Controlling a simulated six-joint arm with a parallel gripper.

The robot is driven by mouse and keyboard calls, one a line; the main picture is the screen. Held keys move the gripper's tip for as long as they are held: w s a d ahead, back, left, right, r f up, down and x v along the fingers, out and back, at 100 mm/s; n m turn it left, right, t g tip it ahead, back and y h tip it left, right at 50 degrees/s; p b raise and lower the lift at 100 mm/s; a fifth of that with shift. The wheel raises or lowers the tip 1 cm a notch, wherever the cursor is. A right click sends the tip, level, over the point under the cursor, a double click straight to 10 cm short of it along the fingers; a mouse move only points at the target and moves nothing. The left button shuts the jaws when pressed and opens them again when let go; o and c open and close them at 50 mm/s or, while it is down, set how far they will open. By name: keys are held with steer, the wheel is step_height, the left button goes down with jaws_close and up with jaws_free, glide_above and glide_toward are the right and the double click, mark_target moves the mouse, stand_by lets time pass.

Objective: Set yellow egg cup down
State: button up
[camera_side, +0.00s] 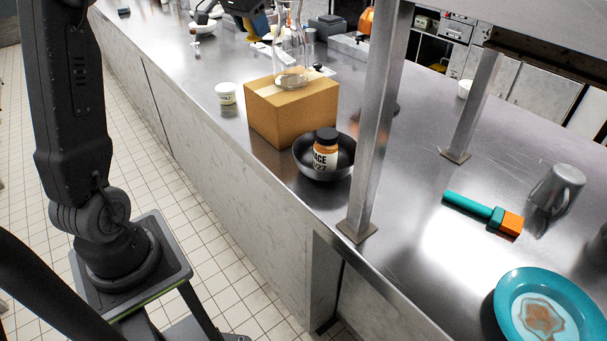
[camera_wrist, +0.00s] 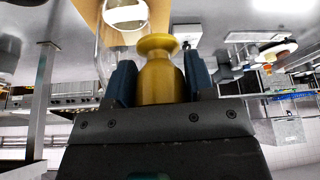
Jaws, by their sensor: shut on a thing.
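The cup's lower end is hidden behind the gripper body in the wrist view. I cannot tell how far it is above the counter.
A glass vessel (camera_side: 291,55) stands on the cardboard box (camera_side: 290,112), close to my gripper. A dark bowl (camera_side: 340,172) holds a labelled jar (camera_side: 326,150). A white tub (camera_side: 226,94) stands left of the box. Metal posts (camera_side: 378,120) rise from the counter. A teal plate (camera_side: 505,302) lies front right.

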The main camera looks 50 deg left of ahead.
steer(key=s+d+r, duration=0.2)
steer(key=d+r, duration=0.2)
steer(key=d, duration=0.1)
steer(key=w+d+f+m, duration=0.1)
steer(key=w+d+f, duration=0.3)
steer(key=d+f, duration=0.4)
steer(key=w+d+f+m, duration=0.1)
steer(key=w+d+f, duration=0.4)
steer(key=d+f, duration=0.4)
steer(key=shift+w+d+f+h, duration=0.15)
steer(key=shift+w+d+h, duration=0.15)
steer(key=shift+h, duration=0.1)
